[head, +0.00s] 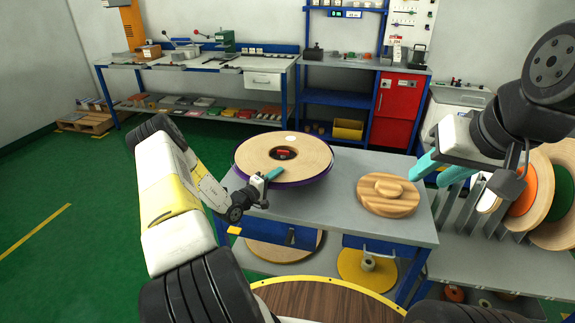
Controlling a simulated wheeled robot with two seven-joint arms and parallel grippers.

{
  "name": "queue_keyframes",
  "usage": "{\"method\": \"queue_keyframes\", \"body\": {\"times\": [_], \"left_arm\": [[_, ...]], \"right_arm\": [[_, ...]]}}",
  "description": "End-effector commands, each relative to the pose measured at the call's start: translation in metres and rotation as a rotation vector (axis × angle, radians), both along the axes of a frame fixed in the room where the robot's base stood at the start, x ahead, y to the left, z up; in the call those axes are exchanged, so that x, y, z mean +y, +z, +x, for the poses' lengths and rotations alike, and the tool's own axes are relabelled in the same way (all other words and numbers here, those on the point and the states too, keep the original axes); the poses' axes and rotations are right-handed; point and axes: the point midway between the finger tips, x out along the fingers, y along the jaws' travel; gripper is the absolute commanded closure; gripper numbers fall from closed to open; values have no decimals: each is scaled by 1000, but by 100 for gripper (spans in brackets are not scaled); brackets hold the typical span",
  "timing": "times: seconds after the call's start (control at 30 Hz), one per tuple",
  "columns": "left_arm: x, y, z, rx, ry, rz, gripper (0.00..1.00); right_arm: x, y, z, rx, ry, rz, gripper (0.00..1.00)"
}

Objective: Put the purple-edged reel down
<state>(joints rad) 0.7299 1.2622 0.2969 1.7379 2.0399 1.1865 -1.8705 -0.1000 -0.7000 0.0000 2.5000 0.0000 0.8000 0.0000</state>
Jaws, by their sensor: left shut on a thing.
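The purple-edged reel (302,151) is a wide, light-brown disc with a dark centre hole and a red piece in it. It is level over the back left of the grey table and reaches past the table's left side. I cannot tell whether it touches the tabletop. My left gripper (273,175) is shut on the reel at its near side, with teal fingers over the face. My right gripper (436,171) is open and empty, its teal fingers apart above the table's right side.
A round wooden piece with a knob (388,190) sits on the right of the grey table (320,213). Several reels stand in a rack (457,212) at the right. More reels lie below, including a yellow one (366,272). The table's front middle is clear.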

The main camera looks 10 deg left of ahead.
Motion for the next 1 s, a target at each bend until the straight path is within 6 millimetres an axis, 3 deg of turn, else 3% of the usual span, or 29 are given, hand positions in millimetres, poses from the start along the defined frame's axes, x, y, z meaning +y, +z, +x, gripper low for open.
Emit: {"method": "queue_keyframes", "body": {"times": [0.57,0.6,0.7,1.0], "left_arm": [[-1,-6,2,-15,-1,-1,100],[0,-12,0,0,0,0,78],[0,-12,0,0,0,0,58],[0,-13,0,4,1,2,58]], "right_arm": [[0,0,0,0,0,0,64],[0,0,0,0,0,0,64],[0,0,0,0,0,0,64],[0,0,0,0,0,0,64]]}}
